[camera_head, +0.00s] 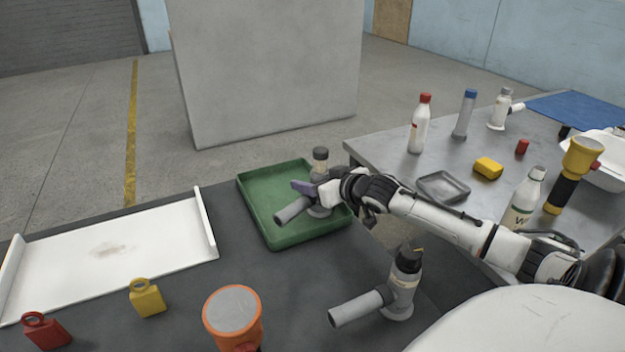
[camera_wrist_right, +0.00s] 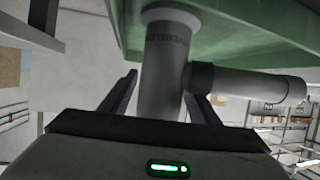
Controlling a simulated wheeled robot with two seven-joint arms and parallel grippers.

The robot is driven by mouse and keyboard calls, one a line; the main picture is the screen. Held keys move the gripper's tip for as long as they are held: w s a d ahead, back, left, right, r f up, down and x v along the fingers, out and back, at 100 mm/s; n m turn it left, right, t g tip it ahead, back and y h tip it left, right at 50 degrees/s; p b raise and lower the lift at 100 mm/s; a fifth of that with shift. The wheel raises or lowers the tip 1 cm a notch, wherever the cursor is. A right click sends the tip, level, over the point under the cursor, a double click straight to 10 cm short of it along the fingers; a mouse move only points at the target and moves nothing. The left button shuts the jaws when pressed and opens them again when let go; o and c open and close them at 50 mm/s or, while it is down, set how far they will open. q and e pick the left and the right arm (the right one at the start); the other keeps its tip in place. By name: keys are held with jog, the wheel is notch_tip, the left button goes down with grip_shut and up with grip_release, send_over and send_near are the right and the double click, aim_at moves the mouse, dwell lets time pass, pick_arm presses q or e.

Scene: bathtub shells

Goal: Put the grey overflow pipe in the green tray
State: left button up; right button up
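The green tray (camera_head: 262,215) lies on the dark table, near its far edge. A grey overflow pipe (camera_head: 292,210), with a dark-topped upright part and a side branch pointing left, stands in the tray. It also shows in the right wrist view (camera_wrist_right: 160,85), its base against the green tray (camera_wrist_right: 235,30). My right gripper (camera_head: 306,188) is at its upright part. In the wrist view my right gripper's fingers (camera_wrist_right: 162,98) are on both sides of the upright, with a gap showing at the left finger. My left gripper is not in view.
A similar grey pipe with a black top (camera_head: 358,309) stands on the dark table in front. A white panel (camera_head: 110,250), red tag (camera_head: 45,332), yellow tag (camera_head: 147,300) and orange-rimmed part (camera_head: 233,318) are left and front. The metal table (camera_head: 390,150) at right holds several bottles.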

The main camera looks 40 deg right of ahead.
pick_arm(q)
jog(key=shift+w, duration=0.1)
pick_arm(e)
jog(key=shift+r, duration=0.1)
jog(key=shift+s, duration=0.2)
pick_arm(q)
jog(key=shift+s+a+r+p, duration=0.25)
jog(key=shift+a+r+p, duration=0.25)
jog(key=shift+p, duration=0.7)
pick_arm(e)
jog(key=shift+v, duration=5.85)
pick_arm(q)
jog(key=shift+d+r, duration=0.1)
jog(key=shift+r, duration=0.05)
pick_arm(e)
jog(key=shift+a, duration=0.1)
